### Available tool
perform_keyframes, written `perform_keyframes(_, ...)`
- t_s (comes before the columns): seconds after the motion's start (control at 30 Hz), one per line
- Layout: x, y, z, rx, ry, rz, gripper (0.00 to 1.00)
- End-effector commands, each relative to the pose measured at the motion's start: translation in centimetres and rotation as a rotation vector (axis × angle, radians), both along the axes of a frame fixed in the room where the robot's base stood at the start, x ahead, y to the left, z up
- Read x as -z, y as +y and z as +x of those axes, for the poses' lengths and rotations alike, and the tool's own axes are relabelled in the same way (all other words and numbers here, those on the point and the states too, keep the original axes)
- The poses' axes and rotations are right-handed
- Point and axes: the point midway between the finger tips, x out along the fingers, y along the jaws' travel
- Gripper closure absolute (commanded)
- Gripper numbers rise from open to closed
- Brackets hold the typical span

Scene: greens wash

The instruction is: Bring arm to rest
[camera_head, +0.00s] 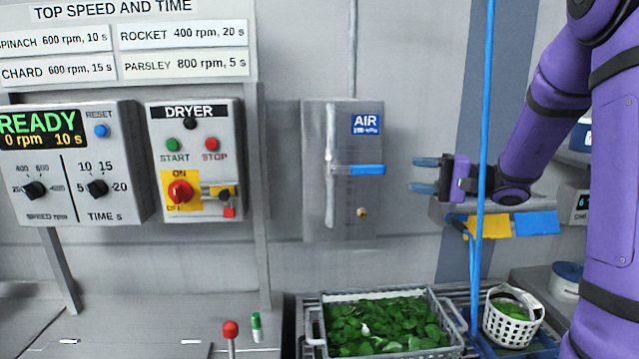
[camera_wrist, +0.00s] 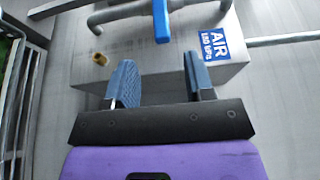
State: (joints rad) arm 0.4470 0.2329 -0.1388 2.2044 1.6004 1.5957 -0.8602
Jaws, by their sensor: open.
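My purple arm reaches in from the right in the head view. My gripper (camera_head: 425,174) points left, to the right of the grey air box (camera_head: 352,215), with a visible gap between them. Its two blue fingers are apart with nothing between them. In the wrist view my gripper (camera_wrist: 158,82) is also open and empty, and the air box (camera_wrist: 190,70) with its blue handle (camera_wrist: 161,20) lies beyond the fingertips. The blue handle (camera_head: 366,169) points right in the head view.
A crate (camera_head: 325,297) of green leaves stands below my gripper. A white basket (camera_head: 490,325) with leaves is to its right. A blue hose (camera_head: 485,100) hangs by my wrist. The dryer panel (camera_head: 196,225) and READY panel (camera_head: 125,205) are at left.

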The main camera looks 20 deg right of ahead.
Motion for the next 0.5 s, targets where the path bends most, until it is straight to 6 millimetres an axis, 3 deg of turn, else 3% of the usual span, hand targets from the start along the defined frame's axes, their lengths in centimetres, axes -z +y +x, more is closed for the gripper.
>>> perform_keyframes(0.13,-0.3,1.1,-0.7,-0.032,0.019,-0.023,0.51)
perform_keyframes(0.23,-0.9,3.5,-2.4,-0.098,0.063,-0.083,0.51)
perform_keyframes(0.5,-1.2,10.6,-10.5,-0.307,0.233,-0.413,0.51)
